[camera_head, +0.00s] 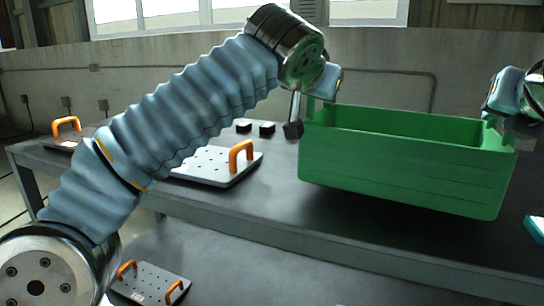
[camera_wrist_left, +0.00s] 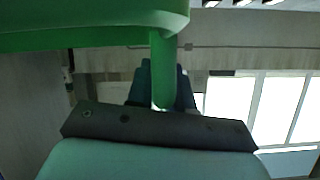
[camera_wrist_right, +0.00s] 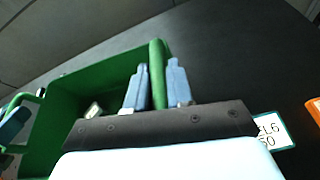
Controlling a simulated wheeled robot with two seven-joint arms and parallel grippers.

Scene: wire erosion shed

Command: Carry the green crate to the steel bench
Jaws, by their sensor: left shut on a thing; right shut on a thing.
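The green crate (camera_head: 405,178) is held level between my two grippers in the head view, over the dark-topped bench (camera_head: 270,205). A dark shadow lies under it, and its base looks a little above the top. My left gripper (camera_head: 312,105) is shut on the crate's left end; in the left wrist view its fingers (camera_wrist_left: 162,88) clasp a green upright part. My right gripper (camera_head: 492,118) is shut on the right end; in the right wrist view its fingers (camera_wrist_right: 157,85) straddle the crate's green edge. A small pale item (camera_wrist_right: 93,110) shows inside the crate.
Another plate (camera_head: 150,284) lies on a lower surface in front. A teal-edged label (camera_wrist_right: 270,130) is right of the crate.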

